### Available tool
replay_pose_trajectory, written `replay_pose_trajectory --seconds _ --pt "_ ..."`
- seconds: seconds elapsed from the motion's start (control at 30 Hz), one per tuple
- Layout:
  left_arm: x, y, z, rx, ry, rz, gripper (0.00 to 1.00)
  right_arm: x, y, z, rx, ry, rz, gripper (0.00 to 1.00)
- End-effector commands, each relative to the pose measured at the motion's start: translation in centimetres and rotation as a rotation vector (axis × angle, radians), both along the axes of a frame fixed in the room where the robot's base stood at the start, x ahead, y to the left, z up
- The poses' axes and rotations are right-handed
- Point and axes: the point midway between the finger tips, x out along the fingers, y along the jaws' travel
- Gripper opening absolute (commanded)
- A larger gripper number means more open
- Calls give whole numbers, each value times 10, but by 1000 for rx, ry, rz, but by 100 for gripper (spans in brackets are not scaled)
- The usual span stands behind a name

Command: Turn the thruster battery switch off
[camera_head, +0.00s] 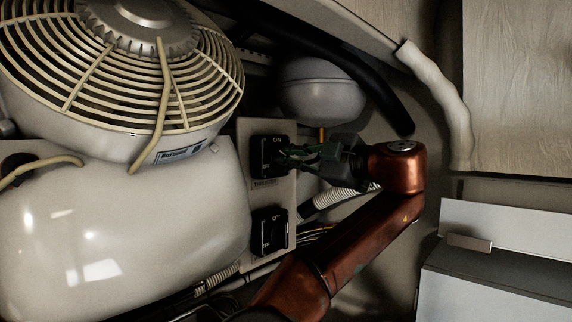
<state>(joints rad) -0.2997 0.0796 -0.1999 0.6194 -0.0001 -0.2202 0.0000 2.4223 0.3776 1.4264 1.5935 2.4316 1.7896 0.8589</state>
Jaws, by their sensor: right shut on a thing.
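Two black rotary switches sit one above the other on a pale panel (255,210) in the middle of the head view. The upper switch (262,158) has small lettering under it that seems to read as the thruster label. The lower switch (268,232) is uncovered. My right gripper (288,156) reaches in from the right, with its dark fingers at the upper switch, shut on its knob. The fingers hide the knob, so I cannot tell its angle. My left gripper is not in view.
A large caged fan (125,70) and a rounded cream tank (120,220) fill the left side. A grey round vessel (320,90) and a black hose (385,88) are above my right gripper. Ribbed hoses and wires run below it. White boxes (500,225) stand at the lower right.

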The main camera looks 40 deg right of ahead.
Motion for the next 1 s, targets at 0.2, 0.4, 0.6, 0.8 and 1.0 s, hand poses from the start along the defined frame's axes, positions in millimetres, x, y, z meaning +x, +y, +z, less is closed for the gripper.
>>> replay_pose_trajectory --seconds 0.2,0.4,0.6,0.8,1.0 --pt "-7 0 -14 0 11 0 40 1 1 -5 -196 -14 1 0" --pt "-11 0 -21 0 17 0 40 1 2 -6 -347 -27 3 0" --pt "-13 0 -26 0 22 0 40 1 1 -6 -452 -36 1 0" --pt "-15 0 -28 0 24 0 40 0 2 -6 -510 -41 3 0" --pt "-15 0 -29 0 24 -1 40 0 2 -6 -530 -42 3 0"
